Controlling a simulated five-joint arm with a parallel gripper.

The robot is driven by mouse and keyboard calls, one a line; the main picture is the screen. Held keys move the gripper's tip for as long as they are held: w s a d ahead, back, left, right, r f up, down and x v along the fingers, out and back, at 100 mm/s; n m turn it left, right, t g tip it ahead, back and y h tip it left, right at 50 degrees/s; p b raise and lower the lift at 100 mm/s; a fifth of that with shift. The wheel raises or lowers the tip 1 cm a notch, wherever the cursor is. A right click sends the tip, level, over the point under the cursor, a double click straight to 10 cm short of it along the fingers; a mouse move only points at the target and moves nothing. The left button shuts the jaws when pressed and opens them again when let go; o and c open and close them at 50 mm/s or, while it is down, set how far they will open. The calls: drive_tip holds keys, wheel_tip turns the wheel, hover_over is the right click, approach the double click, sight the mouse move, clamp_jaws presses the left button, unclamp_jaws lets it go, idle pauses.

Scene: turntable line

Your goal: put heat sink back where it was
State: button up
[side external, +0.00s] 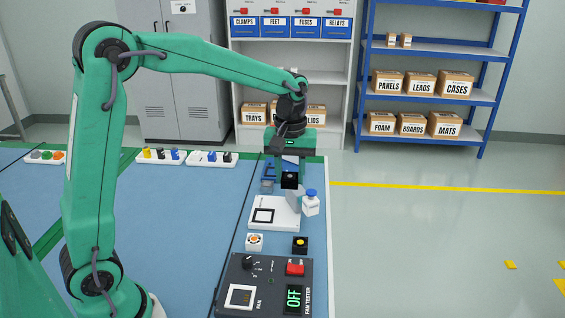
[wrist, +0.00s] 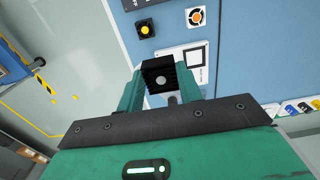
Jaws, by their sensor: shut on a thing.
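My gripper (side external: 289,178) is shut on the black heat sink (side external: 290,181), which is held in the air. In the wrist view the heat sink (wrist: 158,79) is a black finned block with a grey round spot, between the two green fingers. A white plate (side external: 285,223) with a black square outline lies below and in front of it; the square appears empty. The plate (wrist: 187,48) also shows beyond the heat sink in the wrist view. A grey shape below the heat sink is partly hidden, and I cannot tell what it is.
A white bottle with a blue cap (side external: 311,204) stands close to the plate's right. A white-and-orange fan (side external: 254,242) and a black block with a yellow disc (side external: 300,245) stand in front. The dark fan tester (side external: 268,287) reads OFF. White trays (side external: 212,159) line the back edge.

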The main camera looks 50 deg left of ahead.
drive_tip(key=shift+w+a, duration=1.35)
drive_tip(key=shift+w, duration=5.65)
wheel_tip(320, 180, down, 7)
drive_tip(key=w+a+f, duration=0.1)
drive_tip(key=a+f, duration=0.1)
drive_tip(key=a, duration=0.1)
drive_tip(key=w+a+f, duration=0.1)
drive_tip(key=a+f, duration=0.2)
drive_tip(key=a, duration=0.1)
drive_tip(key=w+a+f, duration=0.1)
drive_tip(key=a+f, duration=0.1)
drive_tip(key=a, duration=0.2)
drive_tip(key=shift+w+a+f, duration=0.1)
drive_tip(key=shift+w+f, duration=0.05)
drive_tip(key=shift+w, duration=0.05)
drive_tip(key=shift+f, duration=0.1)
drive_tip(key=shift+f, duration=1.9)
drive_tip(key=shift+f, duration=0.15)
